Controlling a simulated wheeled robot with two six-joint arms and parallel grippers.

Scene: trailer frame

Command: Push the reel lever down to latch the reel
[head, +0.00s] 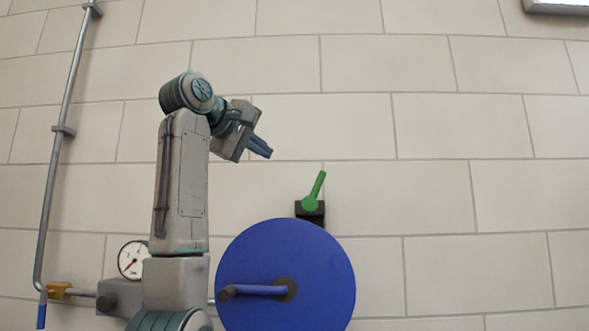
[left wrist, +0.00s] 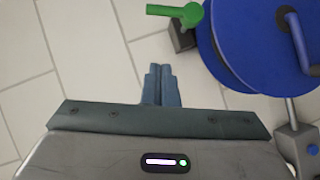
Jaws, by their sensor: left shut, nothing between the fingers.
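The green reel lever (head: 315,188) points up and slightly right from a black block (head: 311,212) just above the blue reel (head: 322,270) in the head view. In the left wrist view the lever (left wrist: 176,13) shows at the top, with the reel (left wrist: 235,50) to its right. My left gripper (head: 266,150) is above and left of the lever, apart from it. It is shut and empty, and its closed fingers show in the left wrist view (left wrist: 160,85). My right gripper is not in view.
A crank handle (head: 255,290) sticks out from the reel's face. The tiled wall right of the lever is clear.

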